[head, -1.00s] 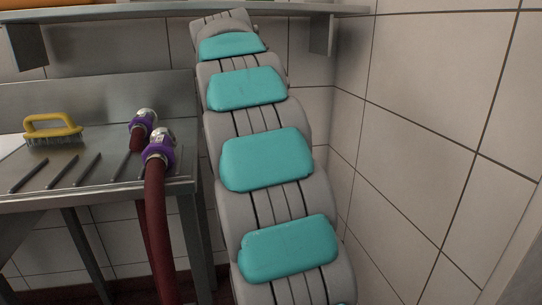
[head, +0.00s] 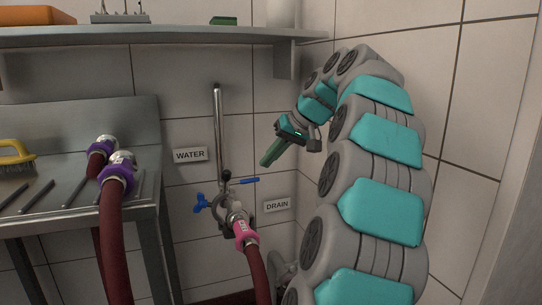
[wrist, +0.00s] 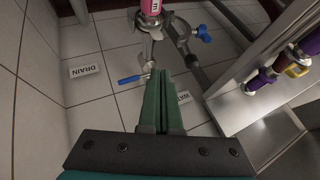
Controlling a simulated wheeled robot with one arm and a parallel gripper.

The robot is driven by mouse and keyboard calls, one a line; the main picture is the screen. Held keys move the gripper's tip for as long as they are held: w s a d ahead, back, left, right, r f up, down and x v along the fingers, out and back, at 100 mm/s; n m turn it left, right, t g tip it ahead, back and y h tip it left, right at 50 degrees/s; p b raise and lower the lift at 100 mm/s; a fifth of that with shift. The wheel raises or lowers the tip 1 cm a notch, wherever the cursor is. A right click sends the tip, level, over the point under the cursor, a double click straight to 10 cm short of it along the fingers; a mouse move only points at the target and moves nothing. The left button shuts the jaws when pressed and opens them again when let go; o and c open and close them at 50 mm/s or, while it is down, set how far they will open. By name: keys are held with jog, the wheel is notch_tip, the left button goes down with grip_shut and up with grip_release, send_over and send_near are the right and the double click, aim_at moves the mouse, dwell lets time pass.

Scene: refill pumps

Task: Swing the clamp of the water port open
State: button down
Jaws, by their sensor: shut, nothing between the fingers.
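The water port (head: 235,203) is a metal fitting low on the pipe, right of and below the WATER sign (head: 190,155). A pink-collared hose (head: 243,232) is at its front. The grey clamp with a blue wing nut (head: 201,203) is around this joint; the nut sticks out left. I cannot tell if the clamp is closed. A blue lever (head: 243,181) points right above it. The wrist view shows the wing nut (wrist: 202,34) and the lever (wrist: 131,79). My gripper (head: 266,162) is shut and empty, above and right of the port, apart from it. Its green fingers (wrist: 163,73) meet.
The DRAIN sign (head: 277,205) is to the right of the port. A steel table (head: 90,215) with purple-collared hoses (head: 118,166) and a yellow brush (head: 15,155) stands at left. A shelf (head: 190,36) runs above. The wall closes in at right.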

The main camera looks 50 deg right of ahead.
jog(key=w+a+f, duration=0.4)
jog(key=w, duration=0.2)
jog(key=shift+w+f, duration=0.15)
jog(key=shift+a, duration=0.1)
dwell(0.3)
jog(key=w+a+n+g+h+p, duration=0.1)
jog(key=w+a+n+g+h, duration=0.1)
jog(key=a+h, duration=0.4)
jog(key=shift+w+a+g, duration=0.7)
jog(key=shift+w+a, duration=0.65)
jog(key=shift+a, duration=0.5)
jog(key=shift+r+p, duration=0.25)
jog(key=shift+p, duration=0.1)
